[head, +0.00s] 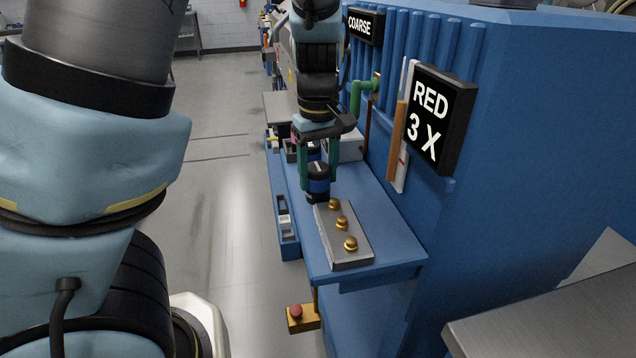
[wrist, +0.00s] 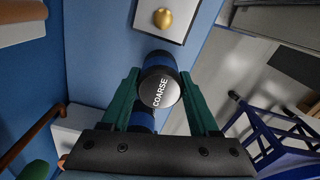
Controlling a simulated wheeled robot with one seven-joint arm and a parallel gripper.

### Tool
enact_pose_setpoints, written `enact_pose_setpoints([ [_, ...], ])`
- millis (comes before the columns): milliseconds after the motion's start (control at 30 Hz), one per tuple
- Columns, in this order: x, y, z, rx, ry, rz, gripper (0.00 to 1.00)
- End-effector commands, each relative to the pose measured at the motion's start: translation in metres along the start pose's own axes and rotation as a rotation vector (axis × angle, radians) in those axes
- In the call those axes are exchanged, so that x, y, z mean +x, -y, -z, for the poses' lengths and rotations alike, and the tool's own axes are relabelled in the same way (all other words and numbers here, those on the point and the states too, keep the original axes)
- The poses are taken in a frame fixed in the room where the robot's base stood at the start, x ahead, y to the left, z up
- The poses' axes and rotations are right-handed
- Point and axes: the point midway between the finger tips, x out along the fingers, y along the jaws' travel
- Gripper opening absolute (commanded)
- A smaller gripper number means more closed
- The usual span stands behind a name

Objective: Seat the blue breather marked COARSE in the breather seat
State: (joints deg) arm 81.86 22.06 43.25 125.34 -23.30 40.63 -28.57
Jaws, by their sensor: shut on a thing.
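The blue breather (head: 318,184) is a short cylinder with a blue band and black ends. I cannot make out the breather seat.
The grey plate (head: 351,262) carries three brass knobs. A blue ribbed wall with a COARSE sign (head: 364,24) and a RED 3 X sign (head: 430,118) rises on the right. A green pipe (head: 357,98) stands behind. Bare bench (head: 385,222) lies right of the plate.

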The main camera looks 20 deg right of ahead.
Motion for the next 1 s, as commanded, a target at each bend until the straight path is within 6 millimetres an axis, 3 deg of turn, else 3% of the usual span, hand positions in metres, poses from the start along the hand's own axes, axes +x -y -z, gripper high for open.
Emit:
enact_pose_setpoints([
  [67, 0.000, 0.000, 0.000, 0.000, 0.000, 0.000, 0.31],
  [333, 0.000, 0.000, 0.000, 0.000, 0.000, 0.000, 0.01],
  [667, -0.005, -0.001, 0.000, 0.001, -0.001, -0.002, 0.00],
  [1000, -0.067, -0.002, 0.000, 0.002, -0.002, -0.007, 0.00],
])
